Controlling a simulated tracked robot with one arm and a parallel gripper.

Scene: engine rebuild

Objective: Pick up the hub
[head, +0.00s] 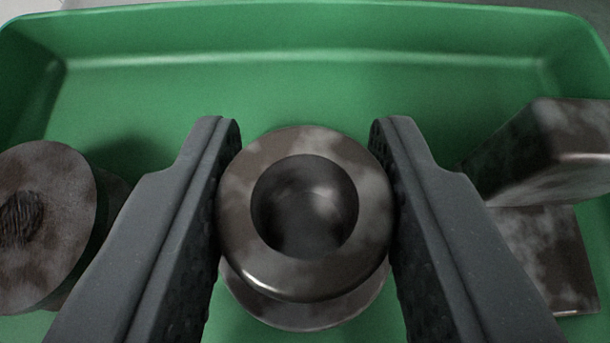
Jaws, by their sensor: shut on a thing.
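The hub (305,276) is a mottled brown-grey metal piece with a round upper ring, a wide dark bore and a wider flange showing below it. It is in the middle of the head view, over the green tray. My gripper (306,145) is shut on the hub, with one dark finger against its left side and one against its right. The hub's bore faces the camera. I cannot tell whether its base touches the tray floor.
The hub is inside the walls of a green tray (300,22). A round metal part (55,215) with a dark threaded-looking centre lies at the left. A blocky metal part (560,150) stands at the right. The tray floor behind the hub is clear.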

